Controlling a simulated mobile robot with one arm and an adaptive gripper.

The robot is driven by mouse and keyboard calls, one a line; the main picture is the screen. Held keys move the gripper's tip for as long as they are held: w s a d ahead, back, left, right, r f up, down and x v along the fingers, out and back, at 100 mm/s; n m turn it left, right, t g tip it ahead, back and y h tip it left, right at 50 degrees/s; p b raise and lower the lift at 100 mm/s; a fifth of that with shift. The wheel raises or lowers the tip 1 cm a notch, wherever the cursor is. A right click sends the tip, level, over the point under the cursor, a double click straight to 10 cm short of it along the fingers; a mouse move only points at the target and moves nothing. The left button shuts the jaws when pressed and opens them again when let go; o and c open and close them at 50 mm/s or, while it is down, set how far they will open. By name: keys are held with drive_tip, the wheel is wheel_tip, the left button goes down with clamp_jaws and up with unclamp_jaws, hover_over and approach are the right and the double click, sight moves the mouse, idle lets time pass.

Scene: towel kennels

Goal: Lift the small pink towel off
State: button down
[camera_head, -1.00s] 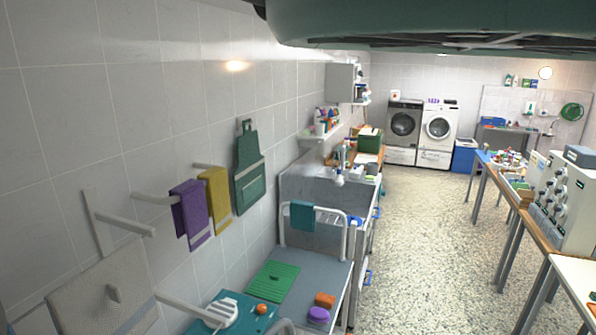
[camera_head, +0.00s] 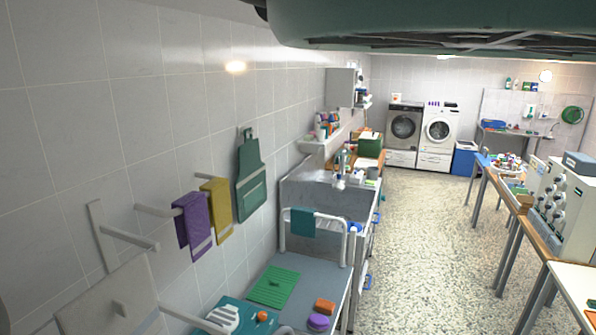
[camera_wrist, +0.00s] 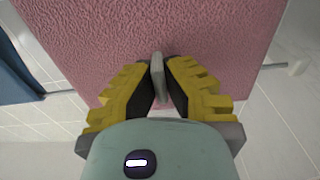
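The pink towel (camera_wrist: 200,35) fills the top of the wrist view as a broad, rough-textured sheet. A thin rail shows at its left and right sides. My gripper (camera_wrist: 158,72) is at the towel's near edge, its yellow fingers brought close together. A pale, slab-like tab (camera_wrist: 157,75) stands between the fingertips, with a finger against each side. Whether the tab is fixed to the towel is hidden. I do not make out the pink towel or my gripper in the head view.
A purple towel (camera_head: 193,222) and a yellow towel (camera_head: 216,200) hang from wall arms, with a green apron (camera_head: 250,177) beside them. A beige panel (camera_head: 95,305) is at the lower left. A grey cart (camera_head: 305,275) stands by the wall. Speckled floor (camera_head: 425,240) is open to the right.

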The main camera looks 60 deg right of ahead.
drive_tip(key=shift+w+d+r+p, duration=0.1)
drive_tip(key=shift+r+p, duration=0.25)
drive_tip(key=shift+r, duration=0.25)
drive_tip(key=shift+w+d+r+p, duration=0.1)
drive_tip(key=shift+r+p, duration=0.25)
drive_tip(key=shift+r, duration=0.2)
wheel_tip(320, 180, up, 5)
drive_tip(key=p, duration=0.4)
drive_tip(key=shift+a, duration=0.15)
drive_tip(key=v, duration=1.3)
drive_tip(key=shift+s+r+p, duration=0.2)
drive_tip(key=shift+s+p, duration=0.05)
drive_tip(key=shift+p, duration=0.05)
drive_tip(key=shift+a, duration=0.1)
